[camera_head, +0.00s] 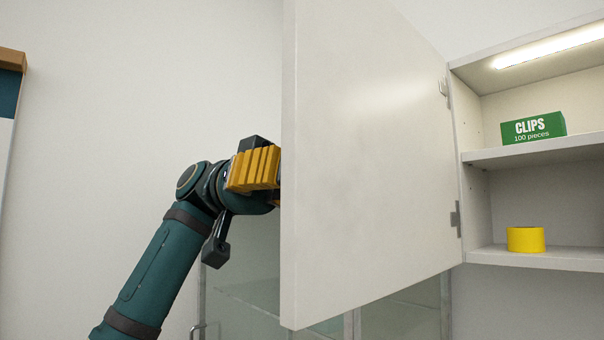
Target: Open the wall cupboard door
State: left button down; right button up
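The white wall cupboard door (365,165) stands open, swung out toward me on hinges at its right side. The wall cupboard (472,134) shows its inside to the right of the door. My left gripper (254,170), with a yellow ribbed part, is at the door's free left edge. Its front end goes out of sight behind the door, so its fingertips are hidden. I cannot tell whether it touches the door or holds its edge. No handle shows on the visible door face. My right gripper is not in view.
A green box marked CLIPS (533,127) stands on the upper shelf. A yellow roll (526,239) is on the lower shelf. A light strip (550,48) glows under the cupboard top. Glass-fronted panels (400,318) show below the door.

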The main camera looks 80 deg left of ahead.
pick_arm(q)
jog(key=shift+f, duration=0.2)
jog(key=c, duration=0.6)
grip_release()
jog(key=shift+r, duration=0.1)
jog(key=shift+a, duration=0.1)
jog(key=v, duration=0.7)
jog(key=shift+s, duration=0.2)
jog(key=shift+a, duration=0.15)
